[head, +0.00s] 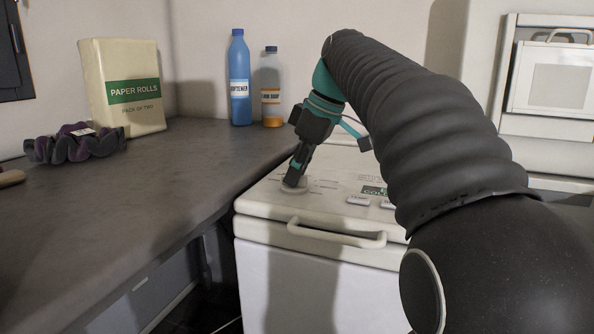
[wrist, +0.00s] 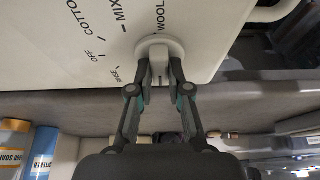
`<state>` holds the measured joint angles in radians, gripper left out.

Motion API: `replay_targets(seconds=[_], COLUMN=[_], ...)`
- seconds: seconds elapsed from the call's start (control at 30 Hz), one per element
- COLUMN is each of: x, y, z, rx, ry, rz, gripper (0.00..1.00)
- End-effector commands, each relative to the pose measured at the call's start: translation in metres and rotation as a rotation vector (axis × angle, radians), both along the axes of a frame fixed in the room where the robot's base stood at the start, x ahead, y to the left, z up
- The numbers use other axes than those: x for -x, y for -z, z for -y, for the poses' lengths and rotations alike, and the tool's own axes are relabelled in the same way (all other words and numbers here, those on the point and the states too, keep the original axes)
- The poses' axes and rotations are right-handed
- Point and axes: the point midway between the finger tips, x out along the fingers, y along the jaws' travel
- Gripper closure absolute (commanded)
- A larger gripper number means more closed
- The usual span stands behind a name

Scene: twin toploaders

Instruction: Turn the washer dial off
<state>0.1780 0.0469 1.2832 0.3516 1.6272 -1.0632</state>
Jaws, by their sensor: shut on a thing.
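The washer (head: 330,205) is a white toploader with a handle bar on its front. Its round white dial (head: 294,188) sits at the left of the top panel. In the wrist view the dial (wrist: 160,43) has a raised grip bar, with printed labels WOOL, MIX, COTTON, OFF and RINSE around one side. My gripper (head: 297,178) reaches down onto the dial. In the wrist view my gripper (wrist: 159,78) is shut on the grip bar, one finger on each side. I cannot tell which label the dial points at.
A grey counter (head: 170,180) runs along the left. On it stand a paper rolls pack (head: 120,88), a blue softener bottle (head: 239,80), a soap bottle (head: 271,90) and a dark scalloped item (head: 75,146). A white appliance (head: 550,80) stands at the back right.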

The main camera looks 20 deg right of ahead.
Motion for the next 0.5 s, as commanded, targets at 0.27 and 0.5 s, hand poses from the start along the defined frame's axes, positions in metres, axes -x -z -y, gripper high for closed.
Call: replay_targets(seconds=[0.27, 0.5], x=[0.0008, 0.0017], y=[0.0000, -0.0008], z=[-0.0007, -0.0018], rx=[0.000, 0.001], ry=[0.083, 0.264], rz=[-0.001, -0.001], gripper=[1.00, 1.00])
